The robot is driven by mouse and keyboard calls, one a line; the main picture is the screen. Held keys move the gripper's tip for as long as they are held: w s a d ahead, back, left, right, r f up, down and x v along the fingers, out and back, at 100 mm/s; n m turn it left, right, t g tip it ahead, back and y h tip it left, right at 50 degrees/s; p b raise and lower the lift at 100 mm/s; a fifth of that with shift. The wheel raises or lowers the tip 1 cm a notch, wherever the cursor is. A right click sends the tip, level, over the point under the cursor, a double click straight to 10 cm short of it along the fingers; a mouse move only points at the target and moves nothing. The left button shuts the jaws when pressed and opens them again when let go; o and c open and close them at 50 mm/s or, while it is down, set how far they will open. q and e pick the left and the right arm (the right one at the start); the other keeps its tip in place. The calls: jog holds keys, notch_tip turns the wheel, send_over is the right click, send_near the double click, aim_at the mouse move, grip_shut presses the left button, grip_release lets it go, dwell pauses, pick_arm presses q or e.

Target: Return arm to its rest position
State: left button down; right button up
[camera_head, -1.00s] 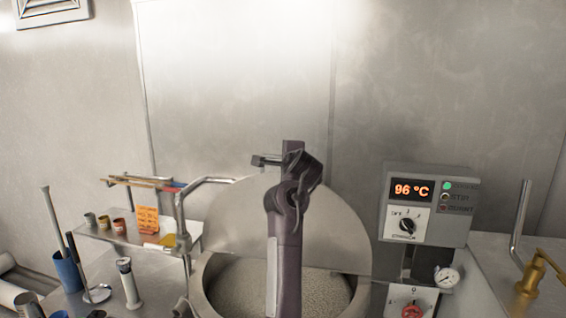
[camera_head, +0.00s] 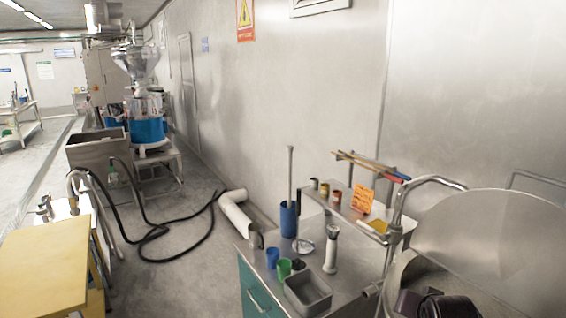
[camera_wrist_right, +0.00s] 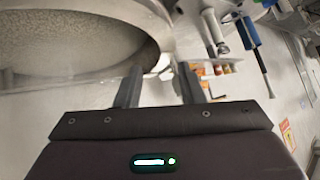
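My right gripper (camera_wrist_right: 160,82) shows in the right wrist view with its two dark fingers apart and nothing between them. It is beside the rim of a round metal kettle (camera_wrist_right: 167,18) with grainy pale contents (camera_wrist_right: 60,35). In the head view the kettle (camera_head: 395,285) is at the lower right, with its raised metal lid (camera_head: 490,240) behind. A dark part of my arm (camera_head: 435,305) shows at the bottom in front of the kettle; its fingers are not clear there. My left gripper is not in view.
A metal counter (camera_head: 345,262) left of the kettle holds cups, a blue holder (camera_head: 289,220), a grey tray (camera_head: 308,293) and a small shelf. A bent pipe (camera_head: 432,181) rises beside the lid. Black hoses (camera_head: 150,235) lie on the floor, near a yellow-topped table (camera_head: 45,265).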

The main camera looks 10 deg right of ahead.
jog(key=s+a+f+n+g+y, duration=0.25)
jog(key=s+a+f+n, duration=0.3)
jog(key=s+a, duration=0.3)
jog(key=s+a+f+n+g+y, duration=0.1)
jog(key=s+a+f+n+g, duration=0.25)
jog(key=s+a+f, duration=0.4)
jog(key=s+f+b, duration=0.2)
jog(key=f, duration=1.5)
jog(key=s+f+b, duration=0.2)
jog(key=f+b, duration=0.1)
jog(key=f, duration=1.4)
jog(key=s+d+f+n+g+b, duration=0.1)
jog(key=s+d+f+b, duration=0.2)
jog(key=s+f, duration=1.6)
jog(key=shift+s+f+g, duration=0.3)
jog(key=shift+f, duration=0.4)
jog(key=shift+s, duration=0.15)
